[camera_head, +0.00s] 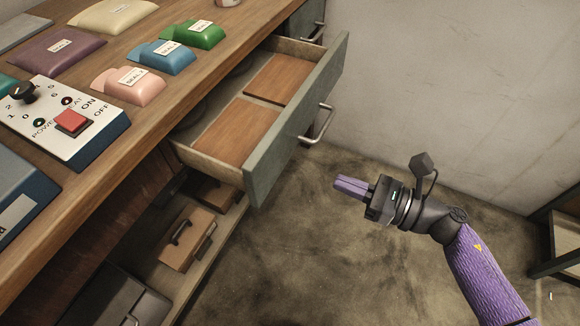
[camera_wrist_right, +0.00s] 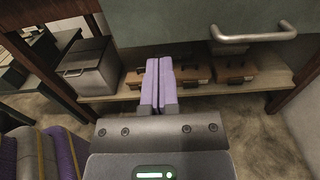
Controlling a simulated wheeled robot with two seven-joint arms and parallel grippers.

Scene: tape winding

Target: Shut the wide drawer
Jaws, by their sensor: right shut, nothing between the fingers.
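The wide drawer (camera_head: 258,166) stands pulled out from under the wooden bench in the head view, with two brown wooden panels inside it. Its grey-green front carries a metal bar handle (camera_head: 320,125). In the right wrist view the drawer front (camera_wrist_right: 190,22) and its handle (camera_wrist_right: 252,35) show at the top. My right gripper (camera_head: 337,184) is shut and empty, in front of the drawer, to the right of and below the handle, apart from it. Its purple fingers (camera_wrist_right: 157,65) are together in the wrist view. My left gripper is not in view.
The bench top (camera_head: 185,85) holds a control box (camera_head: 88,150) and several coloured seal pads. A lower shelf (camera_wrist_right: 205,90) carries brown cases and a grey box (camera_wrist_right: 88,68). A smaller drawer front with a handle (camera_head: 318,32) is further back. Open floor lies around my right gripper.

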